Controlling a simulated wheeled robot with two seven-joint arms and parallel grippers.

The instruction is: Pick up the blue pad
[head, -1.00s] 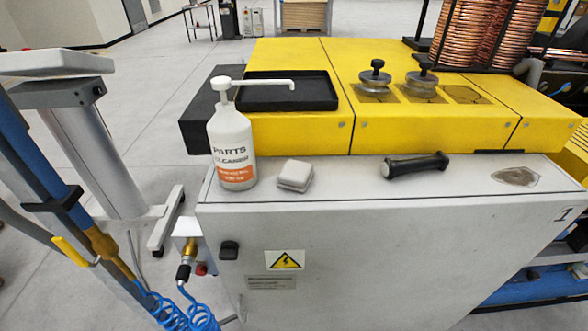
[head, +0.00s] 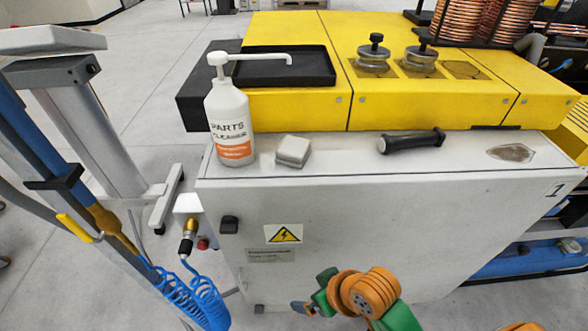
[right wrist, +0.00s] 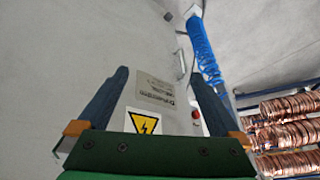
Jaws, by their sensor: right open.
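No plainly blue pad shows. A small pale grey block-like pad (head: 292,151) lies on the light grey cabinet top (head: 340,160), just right of the white parts cleaner bottle (head: 231,120). My right gripper (head: 299,307) is low at the bottom of the head view, in front of the cabinet and below the pad. In the right wrist view its two blue-grey fingers (right wrist: 158,78) are apart with nothing between them, facing the cabinet front. The pad is not in the right wrist view. My left gripper is not in view.
A black handle (head: 412,142) lies right of the pad. A yellow machine (head: 420,105) with a black tray (head: 285,68) stands behind. A blue coiled hose (head: 195,300) hangs left of the cabinet. The top between pad and handle is clear.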

